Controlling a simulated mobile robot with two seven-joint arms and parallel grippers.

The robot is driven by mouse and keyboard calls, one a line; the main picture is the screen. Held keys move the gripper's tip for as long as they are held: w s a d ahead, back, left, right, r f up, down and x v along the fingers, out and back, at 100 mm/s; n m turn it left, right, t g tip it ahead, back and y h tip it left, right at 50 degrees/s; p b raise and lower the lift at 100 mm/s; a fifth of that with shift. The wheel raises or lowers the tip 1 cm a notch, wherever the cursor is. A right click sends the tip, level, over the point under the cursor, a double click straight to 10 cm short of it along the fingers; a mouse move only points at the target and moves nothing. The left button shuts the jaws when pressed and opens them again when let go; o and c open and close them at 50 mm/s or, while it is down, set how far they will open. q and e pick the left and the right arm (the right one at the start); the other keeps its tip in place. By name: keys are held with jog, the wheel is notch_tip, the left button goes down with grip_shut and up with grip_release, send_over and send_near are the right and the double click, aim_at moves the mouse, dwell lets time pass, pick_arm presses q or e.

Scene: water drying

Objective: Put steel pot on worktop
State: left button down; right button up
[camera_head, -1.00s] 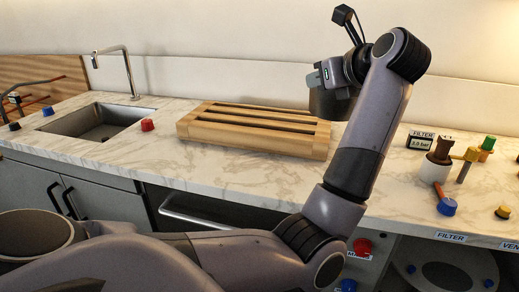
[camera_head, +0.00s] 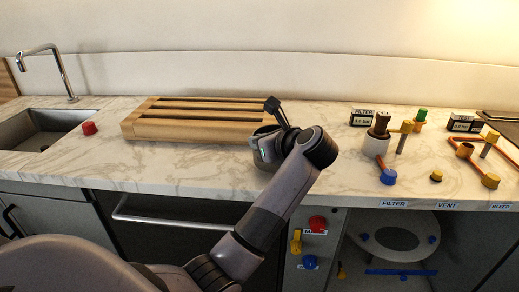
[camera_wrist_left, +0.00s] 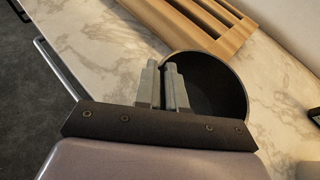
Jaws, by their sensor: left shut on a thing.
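The steel pot (camera_wrist_left: 222,88) is a dark, round, open vessel with its empty inside facing the left wrist camera. My left gripper (camera_wrist_left: 164,82) is shut on the pot's near rim. In the head view the left gripper (camera_head: 266,150) is low over the marble worktop (camera_head: 190,178), just right of the wooden rack. The worktop also shows in the left wrist view (camera_wrist_left: 95,45). My right gripper is not in view.
The slatted wooden rack (camera_head: 150,131) lies close to the pot's left. A sink (camera_head: 35,128) and red knob (camera_head: 89,128) are farther left. Filter fittings (camera_head: 376,145) and a blue knob (camera_head: 388,177) stand to the right.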

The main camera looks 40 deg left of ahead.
aim_at(267, 167)
pick_arm(q)
notch_tip(267, 167, down, 3)
jog(key=shift+r, duration=0.2)
jog(key=shift+f, duration=0.2)
jog(key=c, duration=1.2)
grip_release()
jog(key=shift+r, duration=0.15)
